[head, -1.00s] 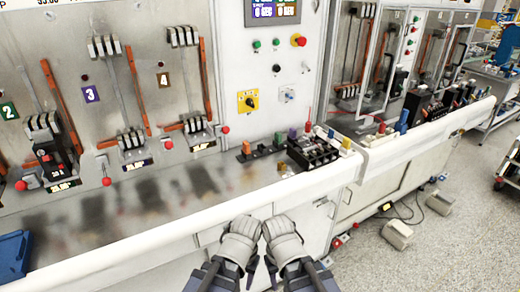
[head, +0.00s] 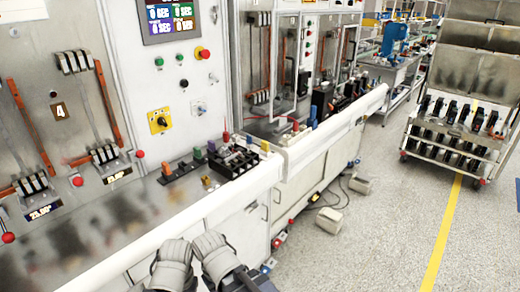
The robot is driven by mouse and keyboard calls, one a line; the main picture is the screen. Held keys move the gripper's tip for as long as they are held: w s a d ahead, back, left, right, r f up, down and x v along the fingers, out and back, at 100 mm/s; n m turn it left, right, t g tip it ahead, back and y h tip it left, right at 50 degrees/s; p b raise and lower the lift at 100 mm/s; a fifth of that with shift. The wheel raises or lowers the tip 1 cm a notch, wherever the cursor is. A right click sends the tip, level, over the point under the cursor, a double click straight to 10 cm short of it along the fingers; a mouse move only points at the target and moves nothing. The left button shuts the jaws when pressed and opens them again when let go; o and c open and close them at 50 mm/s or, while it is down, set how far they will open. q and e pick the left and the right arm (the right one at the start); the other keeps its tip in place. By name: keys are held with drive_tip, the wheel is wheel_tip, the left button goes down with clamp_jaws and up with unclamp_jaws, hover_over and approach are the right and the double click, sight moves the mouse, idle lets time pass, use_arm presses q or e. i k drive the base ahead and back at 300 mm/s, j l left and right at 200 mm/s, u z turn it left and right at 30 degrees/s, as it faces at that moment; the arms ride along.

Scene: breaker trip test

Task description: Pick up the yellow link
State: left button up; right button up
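A small yellow piece (head: 265,146) stands at the right end of the bench's work ledge, beside a black block with several slots (head: 232,161). A duller yellow-brown piece (head: 207,182) lies in front of that block; I cannot tell which of the two is the yellow link. My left gripper (head: 174,262) and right gripper (head: 212,257) are side by side at the bottom, in front of the bench edge and apart from both pieces. Both are seen from behind, their fingertips hidden, and nothing shows in them.
Orange, green and purple pieces (head: 197,154) stand left of the black block. A white padded rail (head: 190,215) runs along the bench front. A cart with several dark units (head: 465,125) stands at the right. The floor between is mostly clear.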

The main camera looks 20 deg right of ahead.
sight(265, 145)
drive_tip(key=i+l+z, duration=0.25)
drive_tip(key=i+l, duration=0.2)
drive_tip(key=i+l+z, duration=0.25)
drive_tip(key=i, duration=0.3)
drive_tip(key=i+l+z, duration=0.25)
drive_tip(key=i, duration=0.3)
drive_tip(key=l, duration=0.1)
